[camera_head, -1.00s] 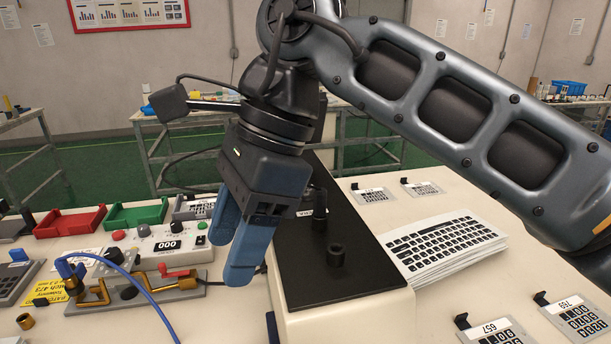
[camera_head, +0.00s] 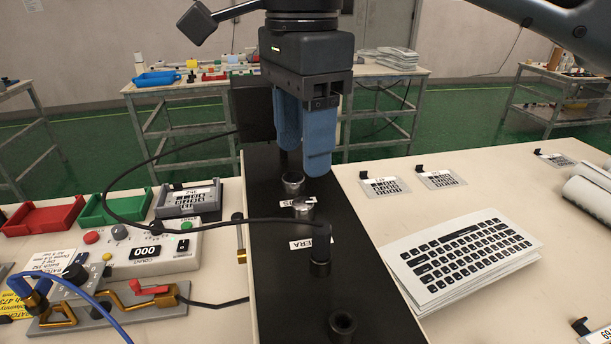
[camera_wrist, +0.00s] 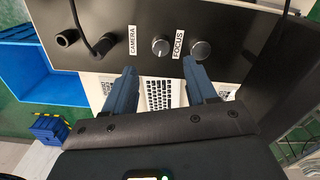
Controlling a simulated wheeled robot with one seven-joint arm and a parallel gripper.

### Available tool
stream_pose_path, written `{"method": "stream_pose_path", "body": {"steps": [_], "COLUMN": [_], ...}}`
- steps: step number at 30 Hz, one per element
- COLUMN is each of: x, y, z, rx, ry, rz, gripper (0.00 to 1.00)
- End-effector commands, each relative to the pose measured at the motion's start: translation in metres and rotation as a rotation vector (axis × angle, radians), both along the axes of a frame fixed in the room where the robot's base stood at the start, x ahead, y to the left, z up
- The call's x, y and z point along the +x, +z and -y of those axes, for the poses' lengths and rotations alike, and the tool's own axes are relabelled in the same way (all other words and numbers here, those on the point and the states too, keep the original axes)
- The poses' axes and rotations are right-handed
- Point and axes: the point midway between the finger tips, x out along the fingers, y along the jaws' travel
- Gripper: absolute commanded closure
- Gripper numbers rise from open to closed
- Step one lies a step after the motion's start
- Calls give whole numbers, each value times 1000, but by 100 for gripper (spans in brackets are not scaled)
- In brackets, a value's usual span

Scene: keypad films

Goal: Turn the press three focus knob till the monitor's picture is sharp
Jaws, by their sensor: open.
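A black control panel (camera_head: 275,300) runs along the bench and carries two silver knobs. The CAMERA label (camera_wrist: 132,40) is beside a cabled plug (camera_head: 320,250). My gripper (camera_head: 303,160) is open and empty, pointing down near the farther knob, apparently not touching it. The monitor's picture is not in view.
An empty socket (camera_head: 342,325) is at the panel's near end. The plug's black cable (camera_head: 215,222) arcs leftward. A counter box (camera_head: 150,252) reading 000 and red (camera_head: 42,216) and green (camera_head: 115,207) trays stand left. Keypad film sheets (camera_head: 460,262) lie right.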

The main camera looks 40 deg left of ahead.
Motion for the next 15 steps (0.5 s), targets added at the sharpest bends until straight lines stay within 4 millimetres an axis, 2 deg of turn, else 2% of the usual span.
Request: {"method": "stream_pose_path", "body": {"steps": [5, 15], "x": [0, 0], "y": [-13, -62], "z": [0, 1], "rx": [-2, -1], "ry": [1, 0], "rz": [-2, -3], "gripper": [44, 44]}}
